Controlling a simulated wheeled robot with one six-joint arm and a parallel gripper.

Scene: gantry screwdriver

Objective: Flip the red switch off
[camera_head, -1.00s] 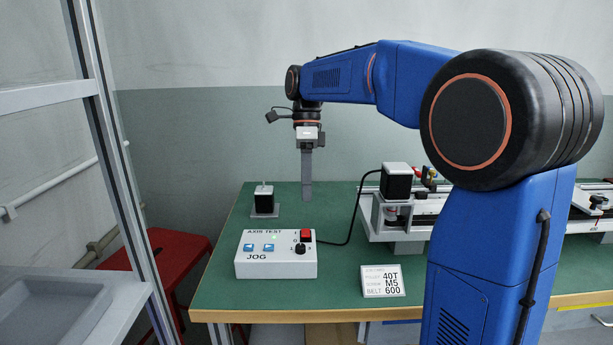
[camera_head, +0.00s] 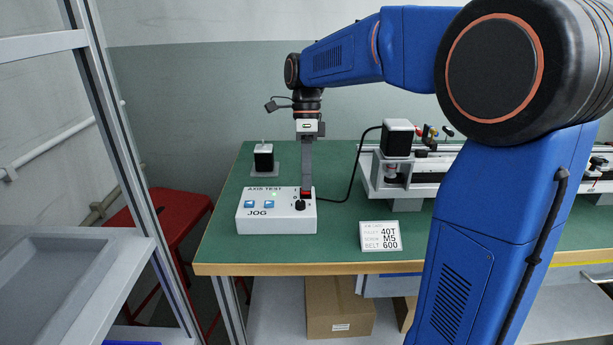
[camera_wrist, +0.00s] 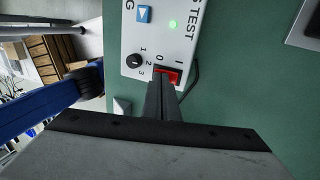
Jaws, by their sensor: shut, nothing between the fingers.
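The white control box (camera_head: 250,221), marked AXIS TEST and JOG, sits on the green table. Its red switch (camera_head: 308,196) is at the box's upper right, mostly hidden behind my fingers in the head view. In the wrist view the red switch (camera_wrist: 171,76) shows between the I and 0 marks, partly covered by my fingertips. My gripper (camera_head: 306,188) points down, its fingers together with nothing between them, the tips at or just above the switch. I cannot tell whether they touch it. A green lamp (camera_wrist: 173,23) on the box is lit.
A black knob (camera_wrist: 134,61) is beside the switch. Two blue buttons (camera_head: 258,204) are on the box's left half. A small black motor (camera_head: 263,157) stands behind. A white label card (camera_head: 380,236) and the gantry (camera_head: 420,172) are to the right. A black cable runs behind the box.

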